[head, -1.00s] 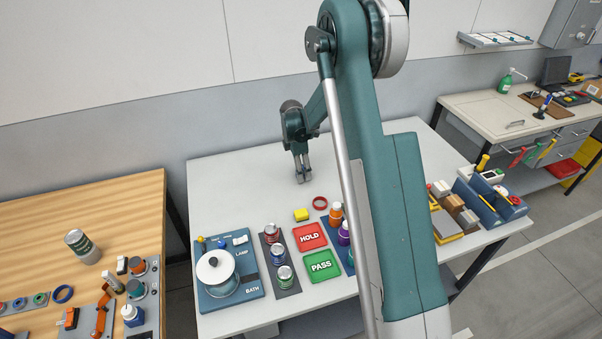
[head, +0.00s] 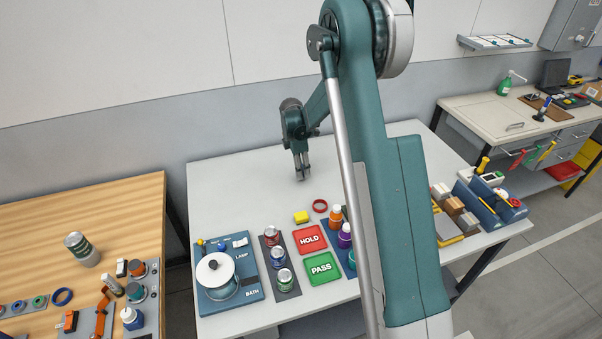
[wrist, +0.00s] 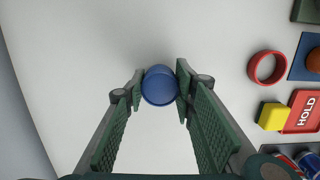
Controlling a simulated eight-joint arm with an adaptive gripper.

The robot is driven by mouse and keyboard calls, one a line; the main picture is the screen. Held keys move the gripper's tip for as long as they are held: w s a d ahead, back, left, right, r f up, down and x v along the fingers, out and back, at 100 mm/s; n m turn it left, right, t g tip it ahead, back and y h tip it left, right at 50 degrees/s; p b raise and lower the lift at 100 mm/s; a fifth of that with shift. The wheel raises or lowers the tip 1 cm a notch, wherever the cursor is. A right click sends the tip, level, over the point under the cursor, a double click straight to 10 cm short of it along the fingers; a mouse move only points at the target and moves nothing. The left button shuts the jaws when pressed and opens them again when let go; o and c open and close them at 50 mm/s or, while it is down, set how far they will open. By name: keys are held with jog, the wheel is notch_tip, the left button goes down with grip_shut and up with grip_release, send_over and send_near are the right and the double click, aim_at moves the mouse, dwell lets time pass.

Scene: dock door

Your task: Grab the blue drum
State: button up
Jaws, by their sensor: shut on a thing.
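The blue drum (wrist: 159,86) shows in the wrist view as a round blue shape between the tips of my gripper (wrist: 158,92). Both finger pads are against its sides, so my gripper is shut on it. In the head view my gripper (head: 302,176) points down over the bare back part of the white table (head: 240,180). The drum cannot be made out there. I cannot tell whether the drum touches the table.
A red ring (head: 320,206), a yellow block (head: 301,217), the HOLD pad (head: 309,239) and the PASS pad (head: 321,268) lie in front of my gripper. A rack of cans (head: 278,257) and the bath unit (head: 222,275) stand front left. The table's back left is clear.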

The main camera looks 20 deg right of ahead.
notch_tip(320, 180, up, 8)
jog(key=shift+r, duration=0.1)
dwell(0.4)
